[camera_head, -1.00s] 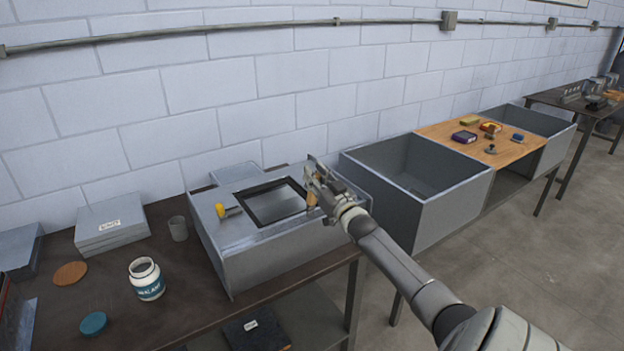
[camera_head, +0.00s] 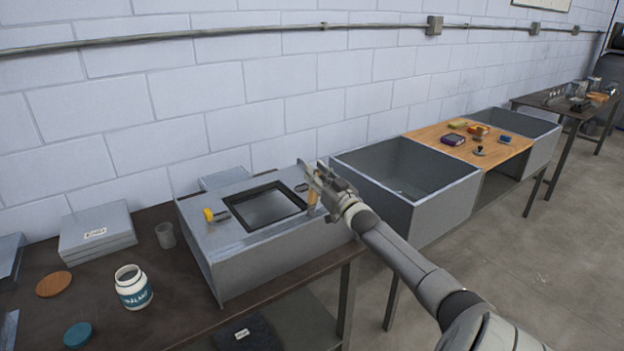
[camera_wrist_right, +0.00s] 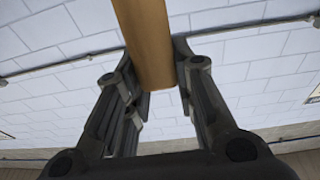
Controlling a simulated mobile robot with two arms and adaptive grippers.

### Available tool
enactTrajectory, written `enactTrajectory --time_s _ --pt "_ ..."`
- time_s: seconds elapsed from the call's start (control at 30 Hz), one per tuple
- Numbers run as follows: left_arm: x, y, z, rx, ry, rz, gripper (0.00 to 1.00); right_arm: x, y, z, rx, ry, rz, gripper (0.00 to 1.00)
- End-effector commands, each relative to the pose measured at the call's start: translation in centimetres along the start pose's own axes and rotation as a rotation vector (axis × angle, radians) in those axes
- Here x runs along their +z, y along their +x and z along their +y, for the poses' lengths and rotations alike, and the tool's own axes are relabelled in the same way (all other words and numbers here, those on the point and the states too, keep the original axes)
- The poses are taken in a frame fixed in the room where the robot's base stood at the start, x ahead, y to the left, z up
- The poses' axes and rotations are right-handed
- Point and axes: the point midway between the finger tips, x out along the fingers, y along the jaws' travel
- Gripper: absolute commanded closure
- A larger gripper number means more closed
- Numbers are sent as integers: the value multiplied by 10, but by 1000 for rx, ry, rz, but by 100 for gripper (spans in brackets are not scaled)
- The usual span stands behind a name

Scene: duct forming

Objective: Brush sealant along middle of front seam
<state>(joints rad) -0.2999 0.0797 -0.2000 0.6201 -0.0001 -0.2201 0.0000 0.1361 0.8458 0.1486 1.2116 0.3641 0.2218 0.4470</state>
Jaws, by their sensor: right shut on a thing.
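My right gripper (camera_head: 318,184) is shut on a brush with a tan wooden handle (camera_head: 312,198), held at the right end of the grey metal duct box (camera_head: 262,262). In the right wrist view the brush handle (camera_wrist_right: 146,42) sits between the two fingers. The brush's bristles cannot be made out, nor whether they touch the box. The duct box has a dark-framed square opening (camera_head: 222,219) in its top. An open white sealant jar (camera_head: 133,290) with a blue label stands on the dark table to the left. My left gripper is not in view.
A yellow-ended tool (camera_head: 209,214) lies on the box top. A grey cup (camera_head: 165,236), stacked grey boxes (camera_head: 97,232), a cork disc (camera_head: 54,284) and a blue lid (camera_head: 78,333) are on the table. An open grey bin (camera_head: 425,200) stands close to the right.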

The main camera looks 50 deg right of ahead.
Motion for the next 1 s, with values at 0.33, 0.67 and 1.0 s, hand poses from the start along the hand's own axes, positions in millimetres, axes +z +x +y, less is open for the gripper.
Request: enactTrajectory --time_s 0.33,0.67,1.0 --pt "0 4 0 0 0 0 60 1 0 8 0 -2 -2 100" --pt "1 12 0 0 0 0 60 2 0 19 1 -4 -2 100" --pt "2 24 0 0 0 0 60 1 1 40 1 -2 -2 100"
